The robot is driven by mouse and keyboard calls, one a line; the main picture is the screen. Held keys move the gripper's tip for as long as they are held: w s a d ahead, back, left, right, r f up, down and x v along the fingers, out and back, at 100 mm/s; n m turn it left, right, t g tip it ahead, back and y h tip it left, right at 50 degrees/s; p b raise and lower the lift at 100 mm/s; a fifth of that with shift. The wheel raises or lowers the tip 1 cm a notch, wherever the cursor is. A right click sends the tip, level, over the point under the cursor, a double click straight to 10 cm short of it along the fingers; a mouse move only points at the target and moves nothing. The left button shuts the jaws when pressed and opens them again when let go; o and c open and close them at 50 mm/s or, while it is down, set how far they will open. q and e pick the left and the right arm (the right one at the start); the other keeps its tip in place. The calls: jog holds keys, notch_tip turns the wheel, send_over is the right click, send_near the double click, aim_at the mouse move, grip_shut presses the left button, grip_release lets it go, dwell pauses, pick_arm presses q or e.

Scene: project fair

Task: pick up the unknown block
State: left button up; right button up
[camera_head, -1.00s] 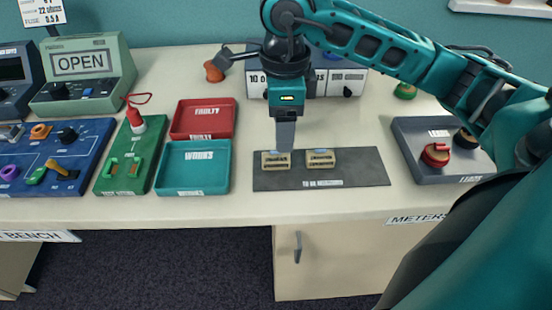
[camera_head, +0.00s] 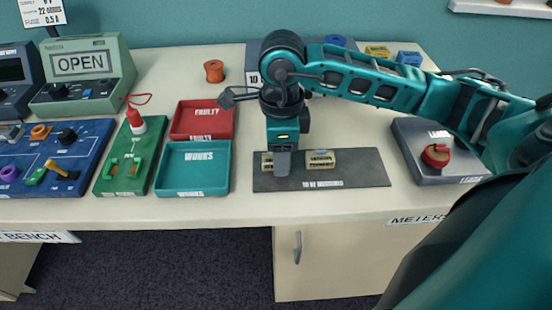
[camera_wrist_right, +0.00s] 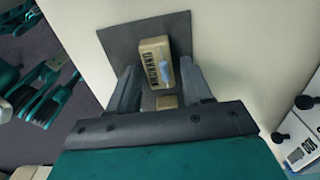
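The unknown block (camera_wrist_right: 155,62) is tan with a blue top piece and "UNKNOWN" on its side in the right wrist view. In the head view it is the left block (camera_head: 266,162) on the dark mat (camera_head: 355,173), mostly hidden by my right gripper (camera_head: 283,165). The gripper points down over it. In the wrist view the open fingers (camera_wrist_right: 158,78) stand on either side of the block; I see no clear contact. A second tan block (camera_head: 320,159) lies to its right on the mat. My left gripper is not in view.
Red "FAULTY" (camera_head: 203,137) and teal "WORKS" (camera_head: 193,191) trays stand left of the mat. An orange spool (camera_head: 214,71) and a wide grey instrument are behind. Bench between mat and meter box is clear.

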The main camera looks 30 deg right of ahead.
jog(key=c, duration=0.7)
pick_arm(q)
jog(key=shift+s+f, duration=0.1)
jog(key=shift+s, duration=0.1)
pick_arm(e)
jog(key=shift+c, duration=0.8)
jog(key=shift+r, duration=0.1)
